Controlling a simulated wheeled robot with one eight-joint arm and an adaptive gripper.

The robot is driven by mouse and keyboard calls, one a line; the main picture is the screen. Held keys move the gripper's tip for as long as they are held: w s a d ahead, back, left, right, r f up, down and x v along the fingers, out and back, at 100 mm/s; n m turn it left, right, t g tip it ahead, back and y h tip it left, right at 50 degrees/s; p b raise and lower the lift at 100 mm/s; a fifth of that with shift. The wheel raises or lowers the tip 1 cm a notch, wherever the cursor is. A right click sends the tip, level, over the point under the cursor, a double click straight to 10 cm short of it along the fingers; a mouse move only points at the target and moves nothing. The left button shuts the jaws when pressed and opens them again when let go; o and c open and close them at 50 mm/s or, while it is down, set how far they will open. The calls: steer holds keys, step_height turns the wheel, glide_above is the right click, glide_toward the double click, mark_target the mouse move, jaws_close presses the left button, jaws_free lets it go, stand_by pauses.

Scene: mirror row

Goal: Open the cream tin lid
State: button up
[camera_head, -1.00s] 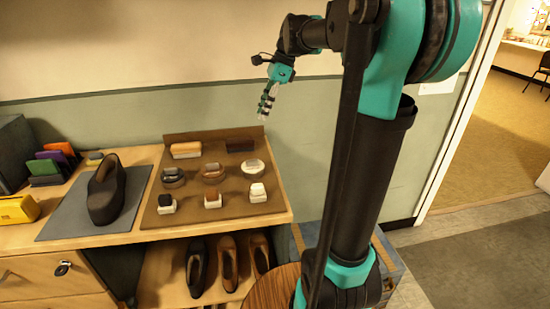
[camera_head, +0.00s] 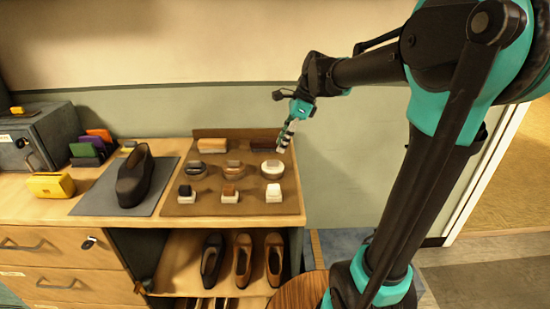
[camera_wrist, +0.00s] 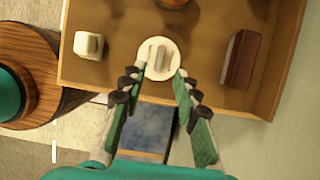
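The cream tin (camera_head: 272,169) stands at the right end of the row of round tins on the brown tray (camera_head: 180,209). Its pale lid, with a raised grip bar across the top, shows in the wrist view (camera_wrist: 158,58). The lid appears to be on the tin. My gripper (camera_head: 286,140) is above and just behind the tin in the head view. In the wrist view, its fingers (camera_wrist: 157,80) are spread apart, with the tips near the tin's two sides. I cannot tell if they touch it. Nothing is held.
Two darker tins (camera_head: 232,168) stand to the left. Small blocks (camera_head: 273,193) with pale, brown and black tops are in front. A dark red-brown brush-like block (camera_head: 264,144) lies behind. A black shoe (camera_head: 134,178) rests on a grey mat. A round wooden top (camera_head: 298,291) is below right.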

mark_target(273, 164)
steer(key=x, duration=0.6)
steer(key=shift+a+f, duration=0.2)
steer(key=shift+f, duration=0.1)
steer(key=shift+c, duration=0.6)
jaws_close()
